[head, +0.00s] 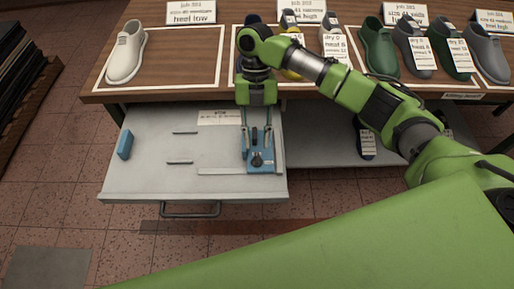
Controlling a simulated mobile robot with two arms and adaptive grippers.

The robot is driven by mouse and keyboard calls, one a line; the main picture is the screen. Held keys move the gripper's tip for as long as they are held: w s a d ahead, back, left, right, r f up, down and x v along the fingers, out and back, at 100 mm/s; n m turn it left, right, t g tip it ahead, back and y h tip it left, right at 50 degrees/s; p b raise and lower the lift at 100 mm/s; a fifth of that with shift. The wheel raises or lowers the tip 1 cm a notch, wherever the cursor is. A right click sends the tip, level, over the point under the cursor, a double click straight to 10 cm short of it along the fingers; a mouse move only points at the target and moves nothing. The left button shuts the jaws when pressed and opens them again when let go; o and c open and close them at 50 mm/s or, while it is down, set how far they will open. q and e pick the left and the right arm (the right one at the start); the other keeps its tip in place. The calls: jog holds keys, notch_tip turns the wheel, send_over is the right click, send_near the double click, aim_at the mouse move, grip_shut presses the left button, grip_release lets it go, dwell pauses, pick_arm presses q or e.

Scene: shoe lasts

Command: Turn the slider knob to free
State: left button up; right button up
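A blue device with a black round knob (257,160) sits at the right end of the pulled-out grey drawer (150,180). I take it as the slider; which setting its knob points to is too small to tell. My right gripper (257,145) points down over the device, its two fingers apart, one on each side above the knob. I see nothing held between them, and I cannot tell whether the fingertips touch the device. My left gripper is not in view.
A label card (218,117) lies at the back. The wooden table (180,68) behind holds a white shoe last (127,52) and several tagged coloured ones.

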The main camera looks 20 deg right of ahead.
jog(key=v, duration=0.7)
dwell(0.4)
